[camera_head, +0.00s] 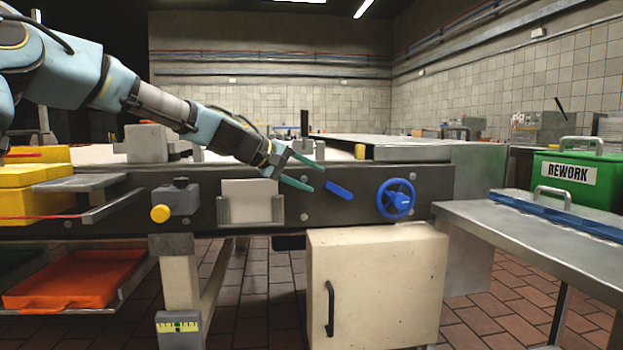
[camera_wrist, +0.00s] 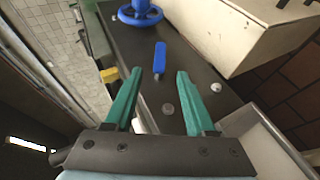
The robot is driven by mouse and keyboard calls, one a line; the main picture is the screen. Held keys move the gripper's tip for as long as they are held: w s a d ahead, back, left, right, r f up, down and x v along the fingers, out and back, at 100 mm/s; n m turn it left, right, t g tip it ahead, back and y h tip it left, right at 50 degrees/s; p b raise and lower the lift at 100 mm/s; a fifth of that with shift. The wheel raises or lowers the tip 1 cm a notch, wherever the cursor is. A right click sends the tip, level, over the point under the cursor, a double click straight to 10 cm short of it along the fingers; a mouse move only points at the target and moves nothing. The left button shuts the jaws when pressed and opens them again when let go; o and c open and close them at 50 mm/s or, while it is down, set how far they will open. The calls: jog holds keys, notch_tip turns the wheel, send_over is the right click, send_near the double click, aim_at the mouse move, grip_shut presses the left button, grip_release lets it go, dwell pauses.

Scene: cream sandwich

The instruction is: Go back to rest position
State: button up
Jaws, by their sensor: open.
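My gripper (camera_head: 308,174) has two green fingers, spread apart with nothing between them. It hangs in front of the dark side panel (camera_head: 350,208) of the machine, at the end of my arm reaching in from the upper left. In the wrist view my gripper (camera_wrist: 158,75) also shows open. A blue lever (camera_head: 339,190) on the panel is just to the right of the fingertips; in the wrist view the blue lever (camera_wrist: 160,60) appears beyond the fingertips, apart from them.
A blue handwheel (camera_head: 396,198) sits right of the lever. A cream cabinet (camera_head: 375,285) is below. A green REWORK bin (camera_head: 580,178) stands behind a metal table (camera_head: 540,240) at right. Yellow bins (camera_head: 40,200) and an orange tray (camera_head: 75,280) are at left.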

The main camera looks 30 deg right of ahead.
jog(key=a+f+t+y, duration=0.2)
jog(key=a+f+y, duration=0.6)
jog(key=a+f, duration=1.2)
jog(key=s+a+f+y, duration=0.1)
jog(key=s+a, duration=0.3)
jog(key=a, duration=0.6)
jog(key=s+a+f+n+y, duration=0.15)
jog(key=s+a, duration=0.25)
jog(key=a, duration=0.5)
jog(key=s+a+f+y, duration=0.1)
jog(key=s+a+y, duration=0.15)
jog(key=a, duration=0.75)
notch_tip(320, 180, up, 29)
jog(key=p, duration=2.8)
jog(key=shift+s+d+h+p, duration=0.15)
jog(key=shift+d+h+p, duration=0.15)
jog(key=shift+d, duration=0.05)
